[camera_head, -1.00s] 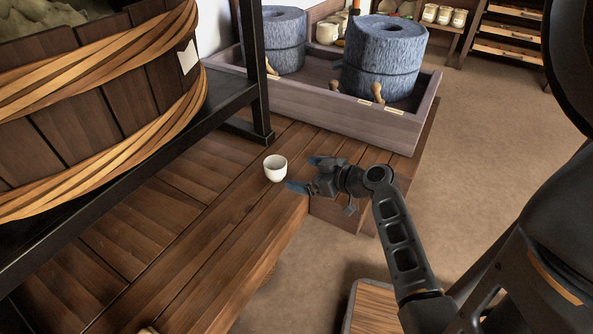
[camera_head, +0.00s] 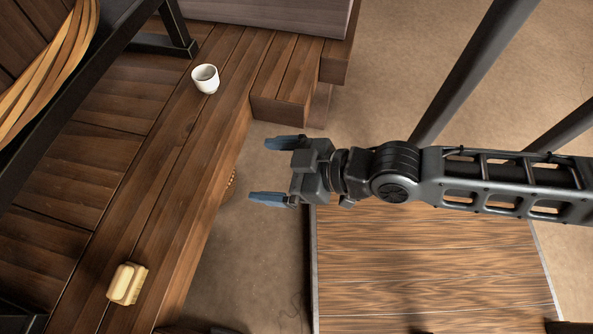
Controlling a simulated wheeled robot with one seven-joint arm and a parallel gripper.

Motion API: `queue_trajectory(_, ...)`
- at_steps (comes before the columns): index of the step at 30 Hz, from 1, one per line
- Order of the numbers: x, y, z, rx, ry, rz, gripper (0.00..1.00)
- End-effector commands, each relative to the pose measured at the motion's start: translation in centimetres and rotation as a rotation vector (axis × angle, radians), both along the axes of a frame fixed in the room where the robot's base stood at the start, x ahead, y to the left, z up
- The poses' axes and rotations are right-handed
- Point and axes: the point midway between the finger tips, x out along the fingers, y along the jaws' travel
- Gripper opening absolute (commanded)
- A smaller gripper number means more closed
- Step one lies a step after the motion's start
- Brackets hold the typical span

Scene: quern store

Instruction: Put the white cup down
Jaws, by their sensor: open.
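The white cup (camera_head: 206,79) stands upright on the dark plank platform (camera_head: 185,125), near the inner corner where the platform meets a lower wooden step. My gripper (camera_head: 266,170) is open and empty. In the picture it is below and to the right of the cup, apart from it, over the gap beyond the platform's edge. Its two blue-tipped fingers point left. Nothing is between the fingers.
A pale yellow block-like object (camera_head: 127,284) lies on the platform at the lower left. A wooden-topped surface (camera_head: 420,265) is under my arm. A black frame (camera_head: 165,35) and a banded tub (camera_head: 50,70) stand at the left. A wooden trough (camera_head: 270,12) is at the top.

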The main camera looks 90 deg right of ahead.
Motion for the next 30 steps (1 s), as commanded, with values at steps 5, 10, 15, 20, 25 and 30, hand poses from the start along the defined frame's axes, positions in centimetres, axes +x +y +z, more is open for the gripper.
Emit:
queue_trajectory(5,-2.9,4.1,5.8,0.026,-0.097,0.137,0.97)
queue_trajectory(10,-4.0,5.9,8.9,0.057,-0.153,0.210,0.97)
queue_trajectory(15,-4.2,6.2,9.6,0.064,-0.165,0.224,0.97)
queue_trajectory(20,-4.2,6.2,9.5,0.063,-0.165,0.222,0.97)
queue_trajectory(25,-4.2,6.2,9.5,0.062,-0.164,0.221,0.97)
queue_trajectory(30,-4.2,6.2,9.5,0.062,-0.164,0.221,0.91)
